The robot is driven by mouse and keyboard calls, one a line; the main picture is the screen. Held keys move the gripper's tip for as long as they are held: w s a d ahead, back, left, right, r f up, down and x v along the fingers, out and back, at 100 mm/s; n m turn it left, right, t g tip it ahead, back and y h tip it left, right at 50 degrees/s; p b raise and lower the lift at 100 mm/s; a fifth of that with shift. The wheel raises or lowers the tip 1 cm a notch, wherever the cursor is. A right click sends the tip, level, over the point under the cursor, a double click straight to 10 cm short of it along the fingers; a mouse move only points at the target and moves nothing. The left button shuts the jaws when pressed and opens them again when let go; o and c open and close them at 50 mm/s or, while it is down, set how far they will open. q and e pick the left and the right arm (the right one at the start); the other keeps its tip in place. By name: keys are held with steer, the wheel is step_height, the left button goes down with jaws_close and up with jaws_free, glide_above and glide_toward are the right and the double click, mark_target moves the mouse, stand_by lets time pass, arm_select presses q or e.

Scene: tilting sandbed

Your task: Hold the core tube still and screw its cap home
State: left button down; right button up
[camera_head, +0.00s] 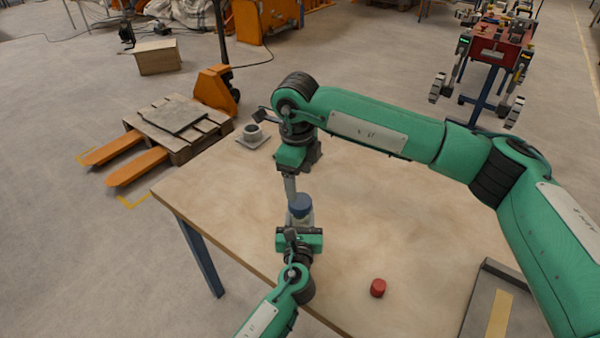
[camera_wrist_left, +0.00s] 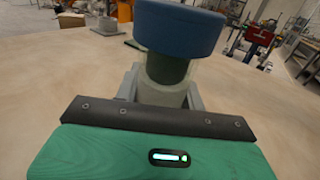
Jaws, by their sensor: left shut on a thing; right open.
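The core tube (camera_wrist_left: 165,92) is pale and see-through with a dark green section under its cap, and stands upright above the table. My left gripper (camera_head: 299,229) is shut on the tube's lower part; its grey fingers flank the tube in the left wrist view. The blue cap (camera_head: 300,203) sits on the tube's top and shows large in the left wrist view (camera_wrist_left: 180,28). I cannot tell how far it is screwed down. My right gripper (camera_head: 291,190) is open, pointing down just above or at the cap; its fingertips look close together and contact is unclear.
A small red cylinder (camera_head: 378,288) lies on the wooden table (camera_head: 400,225). A grey holder with a round opening (camera_head: 252,134) stands at the back left corner. A dark tray (camera_head: 480,300) is at the right front. The table's middle right is clear beneath my right arm.

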mark_target(300, 200)
steer(key=n, duration=0.5)
steer(key=shift+r, duration=0.2)
steer(key=n, duration=0.5)
steer(key=shift+d+r+n, duration=0.1)
steer(key=shift+r+n, duration=0.05)
steer(key=shift+n, duration=0.25)
steer(key=shift+s+f, duration=0.1)
steer(key=shift+f, duration=3.95)
